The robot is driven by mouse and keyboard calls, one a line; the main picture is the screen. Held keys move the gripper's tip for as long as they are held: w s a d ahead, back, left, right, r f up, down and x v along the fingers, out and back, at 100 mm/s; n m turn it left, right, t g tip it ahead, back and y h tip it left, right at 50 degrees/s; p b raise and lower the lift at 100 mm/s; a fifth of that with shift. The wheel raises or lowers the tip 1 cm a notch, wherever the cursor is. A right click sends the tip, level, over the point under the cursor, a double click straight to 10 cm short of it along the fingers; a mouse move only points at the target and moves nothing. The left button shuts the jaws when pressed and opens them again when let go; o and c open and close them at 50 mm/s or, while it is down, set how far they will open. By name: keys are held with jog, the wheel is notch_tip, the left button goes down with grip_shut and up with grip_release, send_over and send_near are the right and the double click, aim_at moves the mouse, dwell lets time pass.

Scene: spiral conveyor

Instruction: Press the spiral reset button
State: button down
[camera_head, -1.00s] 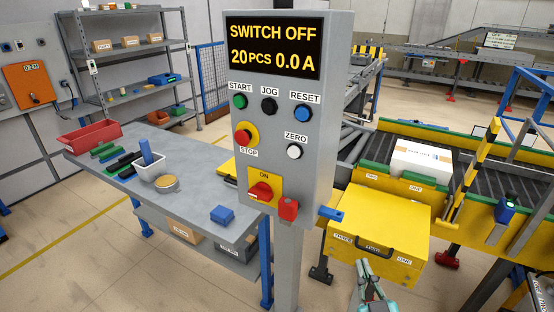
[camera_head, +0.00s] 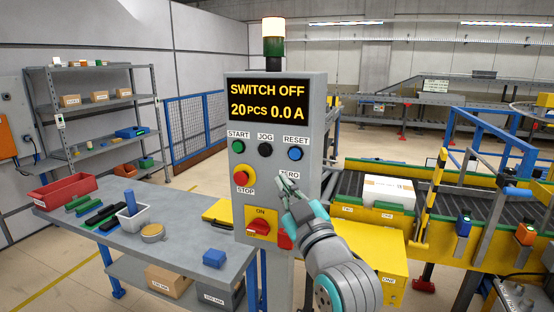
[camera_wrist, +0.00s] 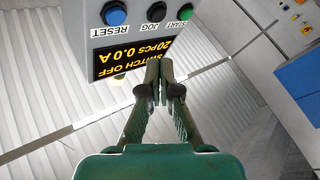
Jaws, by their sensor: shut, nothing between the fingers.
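The blue RESET button (camera_head: 295,154) is at the upper right of the grey control panel (camera_head: 313,120). The panel's display (camera_head: 268,100) reads "SWITCH OFF" and "20 PCS 0.0 A". My gripper (camera_head: 286,178) is shut and empty, below the RESET button and in front of the ZERO button's place, which it hides. In the wrist view, the panel appears upside down, with the RESET button (camera_wrist: 115,14) at upper left of my gripper's fingertips (camera_wrist: 158,60). The fingertips look apart from the button.
The green START button (camera_head: 239,147), black JOG button (camera_head: 265,149), red STOP button (camera_head: 242,174) and red rotary switch (camera_head: 259,227) share the panel.

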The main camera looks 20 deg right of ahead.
aim_at(295, 154)
jog(key=shift+s+a+r, duration=0.1)
jog(key=shift+a+r, duration=0.3)
jog(key=shift+r, duration=0.2)
jog(key=shift+a+r, duration=0.4)
jog(key=shift+r, duration=0.15)
jog(key=shift+d, duration=0.1)
jog(key=shift+w+d, duration=0.85)
jog(key=shift+w, duration=0.35)
jog(key=shift+w+d, duration=0.8)
jog(key=shift+w, duration=0.4)
jog(key=shift+w+d, duration=0.85)
jog(key=shift+w, duration=0.35)
jog(key=shift+w+d, duration=0.15)
jog(key=shift+w+d, duration=0.1)
jog(key=shift+w, duration=0.05)
jog(key=shift+w+d, duration=0.25)
jog(key=shift+w, duration=0.1)
jog(key=shift+s+a, duration=0.5)
jog(key=shift+s, duration=0.2)
